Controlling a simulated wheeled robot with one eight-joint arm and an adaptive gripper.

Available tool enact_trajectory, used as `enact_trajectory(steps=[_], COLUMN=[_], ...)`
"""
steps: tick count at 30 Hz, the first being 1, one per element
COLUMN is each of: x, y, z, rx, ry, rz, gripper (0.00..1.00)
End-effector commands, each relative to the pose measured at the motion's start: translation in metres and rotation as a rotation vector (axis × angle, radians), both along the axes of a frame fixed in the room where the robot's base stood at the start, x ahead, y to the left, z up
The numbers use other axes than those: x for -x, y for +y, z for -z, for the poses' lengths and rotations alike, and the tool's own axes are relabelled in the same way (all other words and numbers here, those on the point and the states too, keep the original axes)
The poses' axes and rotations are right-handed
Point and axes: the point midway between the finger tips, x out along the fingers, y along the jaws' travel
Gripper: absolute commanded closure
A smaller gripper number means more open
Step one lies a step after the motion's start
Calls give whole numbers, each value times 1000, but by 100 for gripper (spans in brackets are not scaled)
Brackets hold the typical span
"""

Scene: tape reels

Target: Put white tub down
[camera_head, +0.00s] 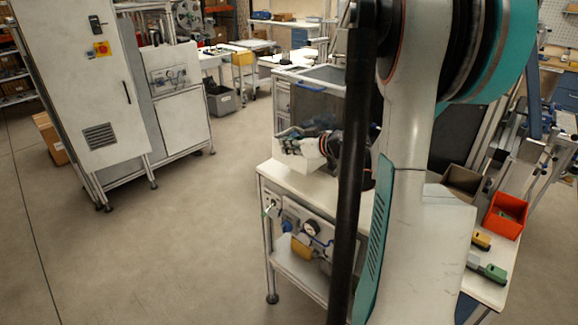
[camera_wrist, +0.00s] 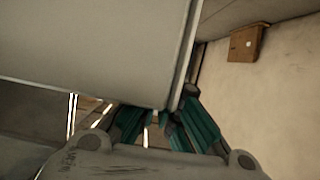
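The white tub (camera_head: 286,151) is at the far left end of the white-topped table (camera_head: 305,187) in the head view. My gripper (camera_head: 326,146) is at the tub's right side, partly hidden by the tub and my arm. Dark and teal items show at the tub's top. In the wrist view the tub (camera_wrist: 90,50) is a large pale surface filling the upper left. My gripper's teal fingers (camera_wrist: 158,122) meet its lower right edge and appear shut on its wall; the fingertips are partly hidden. I cannot tell whether the tub's base touches the tabletop.
An orange-red bin (camera_head: 506,215), a brown bin (camera_head: 462,183) and small yellow and green items (camera_head: 487,268) are on the table's right part. A grey cabinet (camera_head: 318,105) stands behind the tub. My arm hides the table's middle. Open floor (camera_head: 180,240) lies to the left.

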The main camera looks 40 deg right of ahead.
Motion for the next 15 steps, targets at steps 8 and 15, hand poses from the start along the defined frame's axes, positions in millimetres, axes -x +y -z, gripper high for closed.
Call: enact_trajectory(steps=[8, 15], x=[0, 0], y=[2, 2], z=[22, 61], rx=[-1, 0], ry=[0, -1], rz=[-2, -1], gripper=[100, 100])
